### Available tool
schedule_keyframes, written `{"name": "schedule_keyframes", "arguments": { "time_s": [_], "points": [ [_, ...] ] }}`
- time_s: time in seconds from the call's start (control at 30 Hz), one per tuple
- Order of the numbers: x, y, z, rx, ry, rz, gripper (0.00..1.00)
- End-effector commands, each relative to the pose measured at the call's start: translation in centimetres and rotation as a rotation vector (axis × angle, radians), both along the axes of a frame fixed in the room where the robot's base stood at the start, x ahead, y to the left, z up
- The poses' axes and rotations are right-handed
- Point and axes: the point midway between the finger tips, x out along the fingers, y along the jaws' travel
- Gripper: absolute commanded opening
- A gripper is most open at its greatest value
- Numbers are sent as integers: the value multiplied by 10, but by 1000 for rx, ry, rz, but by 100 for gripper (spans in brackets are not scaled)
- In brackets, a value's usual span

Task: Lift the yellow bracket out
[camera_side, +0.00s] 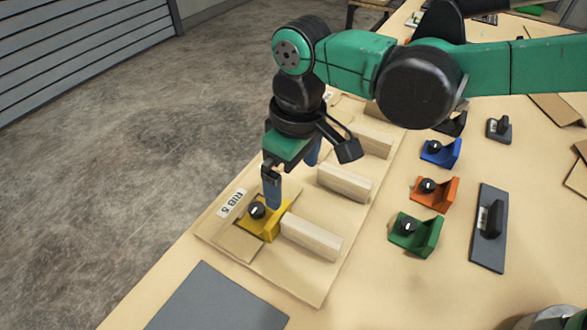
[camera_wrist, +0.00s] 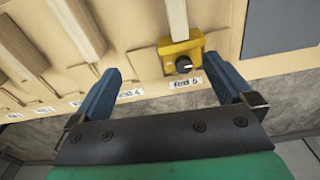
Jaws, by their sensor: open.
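The yellow bracket (camera_side: 262,222), with a black knob on it, sits on the wooden board against the end of a pale wooden rib, beside the "RIB 5" label. In the wrist view the yellow bracket (camera_wrist: 180,50) shows ahead of the fingers and between their lines, its knob facing me. My gripper (camera_side: 292,178) is above the board with its blue fingers pointing down. One finger overlaps the bracket's upper edge in the side view; I cannot tell whether it touches. In the wrist view my gripper (camera_wrist: 163,80) is open and nothing is between its fingers.
Pale ribs (camera_side: 312,237) stand in a row on the board. Blue (camera_side: 441,152), orange (camera_side: 435,192) and green (camera_side: 416,234) brackets stand to the right. A dark plate with a handle (camera_side: 489,228) lies beyond them. A flat grey mat (camera_side: 216,302) lies at the front.

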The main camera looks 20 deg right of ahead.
Motion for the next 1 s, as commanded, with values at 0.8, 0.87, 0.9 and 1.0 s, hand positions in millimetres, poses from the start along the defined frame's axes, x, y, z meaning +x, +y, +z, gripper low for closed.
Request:
{"name": "schedule_keyframes", "arguments": {
  "time_s": [0.8, 0.87, 0.9, 1.0],
  "points": [
    [-11, 25, -74, -33, 38, 65, 100],
    [-11, 25, -74, -33, 38, 65, 100],
    [-11, 25, -74, -33, 38, 65, 100],
    [-11, 25, -74, -33, 38, 65, 80]
  ]
}}
